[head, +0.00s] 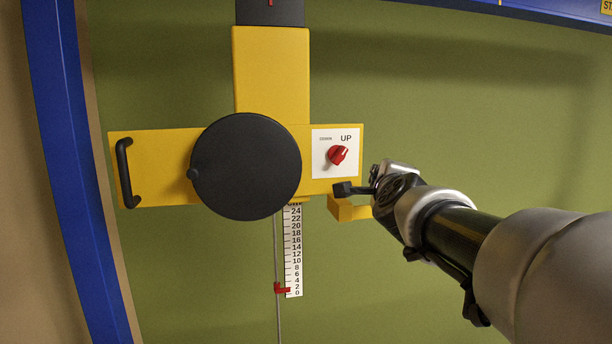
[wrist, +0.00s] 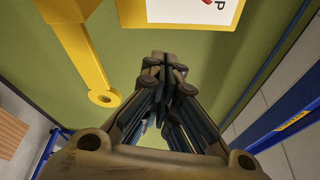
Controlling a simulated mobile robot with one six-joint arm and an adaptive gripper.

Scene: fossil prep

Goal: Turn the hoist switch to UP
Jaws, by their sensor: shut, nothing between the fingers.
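The hoist switch (head: 338,155) is a red knob on a white plate (head: 320,172) at the right end of the yellow crossbar. The plate reads "UP" at upper right, with a smaller label to its left that looks like "DOWN". The knob's pale mark appears on its upper right side. In the wrist view, only the plate's lower part (wrist: 180,12) and a bit of the red knob (wrist: 207,2) show at the top edge. My gripper (head: 343,189) is shut and empty, below the knob and apart from it. In the wrist view its closed fingers (wrist: 165,65) point toward the plate.
A large black disc (head: 246,166) sits left of the plate, with a black handle (head: 124,173) farther left. A scale (head: 293,250) with a red pointer (head: 281,288) hangs lower.

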